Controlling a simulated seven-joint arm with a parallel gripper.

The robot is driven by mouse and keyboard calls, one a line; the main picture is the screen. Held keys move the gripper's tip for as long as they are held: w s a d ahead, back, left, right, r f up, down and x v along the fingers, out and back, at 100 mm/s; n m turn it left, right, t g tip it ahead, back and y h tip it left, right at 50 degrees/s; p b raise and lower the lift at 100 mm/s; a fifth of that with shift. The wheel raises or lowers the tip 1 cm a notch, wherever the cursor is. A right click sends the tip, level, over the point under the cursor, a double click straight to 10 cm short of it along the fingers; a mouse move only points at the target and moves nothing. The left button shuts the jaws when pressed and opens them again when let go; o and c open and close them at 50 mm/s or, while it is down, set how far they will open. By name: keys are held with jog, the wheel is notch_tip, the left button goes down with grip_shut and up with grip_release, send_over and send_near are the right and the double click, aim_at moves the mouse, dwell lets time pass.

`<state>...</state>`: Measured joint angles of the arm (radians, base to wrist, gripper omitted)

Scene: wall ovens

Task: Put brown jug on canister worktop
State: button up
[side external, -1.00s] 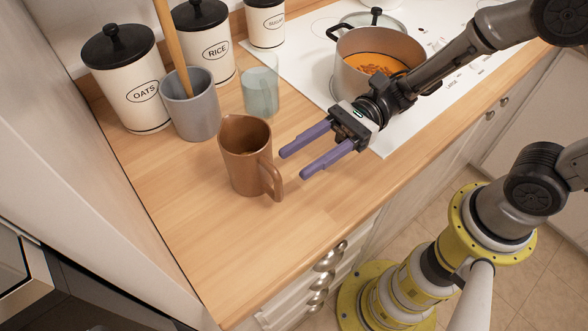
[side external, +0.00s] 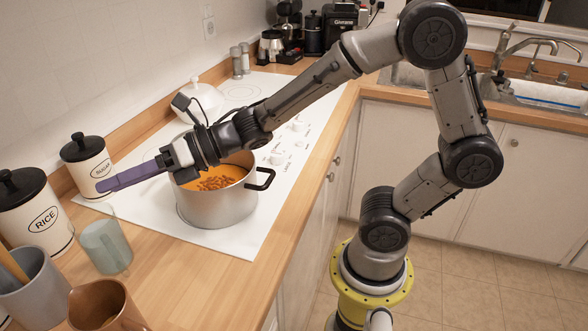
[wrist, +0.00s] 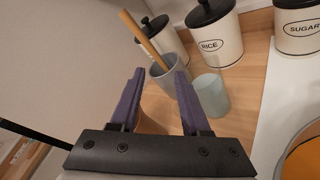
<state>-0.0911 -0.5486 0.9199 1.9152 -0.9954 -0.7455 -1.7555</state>
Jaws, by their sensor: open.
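The brown jug (side external: 105,306) stands upright at the lower left of the side view, cut off by the frame's bottom edge. It is on the wooden worktop (side external: 190,270) that also bears the canisters. My gripper (side external: 100,186) is open and empty, with purple fingers pointing left. In the side view its fingers overlap, and it shows above and behind the jug in the picture, apart from it. In the wrist view my gripper (wrist: 158,75) has its fingers spread. A brown patch low between them may be the jug, mostly hidden.
A grey utensil pot (side external: 35,288) with a wooden handle and a bluish glass (side external: 107,247) stand near the jug. Rice canister (side external: 35,215) and sugar canister (side external: 90,165) stand along the wall. A pot of orange food (side external: 215,205) sits on the white hob below my arm.

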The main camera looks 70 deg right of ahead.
jog(key=s+d+r+m+h, duration=0.1)
jog(key=s+d+m+h, duration=0.1)
jog(key=d+m+h, duration=0.5)
jog(key=s+d+r+m+h, duration=0.1)
jog(key=s+d+m+h, duration=0.2)
jog(key=d+m, duration=0.7)
jog(key=s+f+m+g, duration=0.2)
jog(key=s+m+g, duration=0.1)
jog(key=s+m, duration=0.6)
jog(key=s+f+m+g, duration=0.3)
jog(key=s+m, duration=0.6)
jog(key=m, duration=0.1)
jog(key=shift+s+a+f, duration=0.25)
jog(key=shift+a, duration=0.1)
